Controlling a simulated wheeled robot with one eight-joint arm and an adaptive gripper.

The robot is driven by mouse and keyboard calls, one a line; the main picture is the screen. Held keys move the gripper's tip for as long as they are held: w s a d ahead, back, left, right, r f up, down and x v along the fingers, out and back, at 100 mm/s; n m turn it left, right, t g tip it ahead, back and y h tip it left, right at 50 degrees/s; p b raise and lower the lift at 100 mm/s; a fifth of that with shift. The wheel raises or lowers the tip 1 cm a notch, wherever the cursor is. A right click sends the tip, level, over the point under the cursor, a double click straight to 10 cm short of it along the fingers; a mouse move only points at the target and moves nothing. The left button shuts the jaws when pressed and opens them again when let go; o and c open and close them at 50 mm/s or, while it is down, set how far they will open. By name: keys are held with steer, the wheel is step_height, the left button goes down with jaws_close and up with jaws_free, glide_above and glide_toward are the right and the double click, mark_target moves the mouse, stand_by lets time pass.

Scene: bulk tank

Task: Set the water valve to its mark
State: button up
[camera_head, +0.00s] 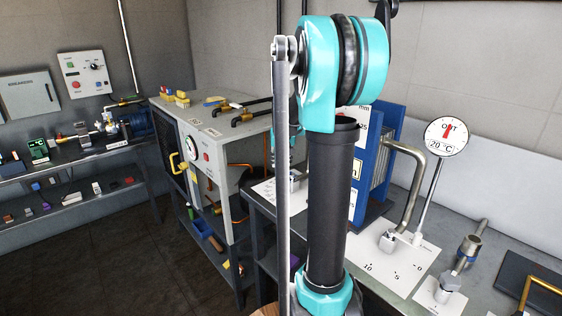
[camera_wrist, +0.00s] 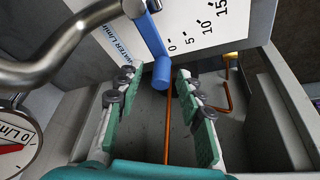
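In the wrist view, the water valve's blue lever (camera_wrist: 150,36) reaches down over a white scale plate (camera_wrist: 205,32) lettered as water in L/min, with 0, 5, 10 and 15. The lever's rounded blue end (camera_wrist: 162,74) is near the 0, between the tips of my gripper (camera_wrist: 157,80). My gripper is open, with a finger on each side of the blue end and gaps showing. A round dial (camera_wrist: 14,140) marked L/min, with a red needle, shows partly at the lower left. In the head view, my arm hides most of the gripper and the blue lever.
In the head view, a blue-framed plate unit (camera_head: 375,165), a bent pipe (camera_head: 412,185) and a temperature dial (camera_head: 446,135) stand right of my arm. A control cabinet (camera_head: 225,165) is left.

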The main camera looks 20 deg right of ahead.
jaws_close()
stand_by(0.3)
